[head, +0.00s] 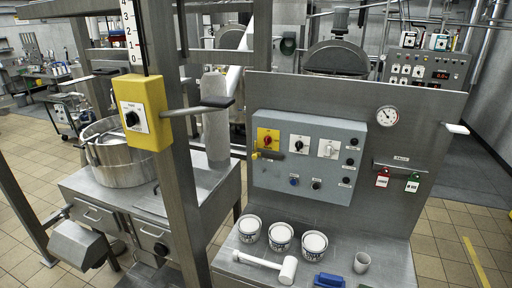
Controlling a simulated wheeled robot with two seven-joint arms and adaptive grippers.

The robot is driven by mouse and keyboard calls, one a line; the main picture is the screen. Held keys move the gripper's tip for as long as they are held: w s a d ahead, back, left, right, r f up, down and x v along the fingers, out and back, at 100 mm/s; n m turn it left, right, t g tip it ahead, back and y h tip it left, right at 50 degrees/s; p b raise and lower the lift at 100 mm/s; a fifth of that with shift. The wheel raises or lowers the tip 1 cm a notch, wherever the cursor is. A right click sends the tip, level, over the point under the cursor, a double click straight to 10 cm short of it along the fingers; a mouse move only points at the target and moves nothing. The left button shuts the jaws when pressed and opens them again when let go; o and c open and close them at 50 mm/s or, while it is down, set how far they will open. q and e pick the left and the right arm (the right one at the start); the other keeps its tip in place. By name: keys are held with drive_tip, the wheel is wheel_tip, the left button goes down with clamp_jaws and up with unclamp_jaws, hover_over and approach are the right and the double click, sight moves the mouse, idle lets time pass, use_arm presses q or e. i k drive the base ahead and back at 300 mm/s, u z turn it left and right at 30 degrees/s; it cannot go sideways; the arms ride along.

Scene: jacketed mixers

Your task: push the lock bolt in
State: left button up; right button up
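A small yellow piece with a short dark bar beside it (268,155) sits at the left of the grey control box (312,185), below the red-and-yellow switch (267,139). It may be the lock bolt, but it is too small to tell for sure or to see how far in it sits. Neither of my grippers can be made out in the head view.
A steel bench (375,255) carries three white tubs, a white mallet (287,270), a blue item (329,280) and a cup (362,262). Red (382,178) and green (413,183) tags hang on the panel. A steel post with a yellow switch box (143,112) stands left.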

sight(255, 155)
drive_tip(key=k, duration=0.65)
drive_tip(key=z, duration=0.8)
drive_tip(key=i, duration=1.45)
drive_tip(key=u, duration=0.35)
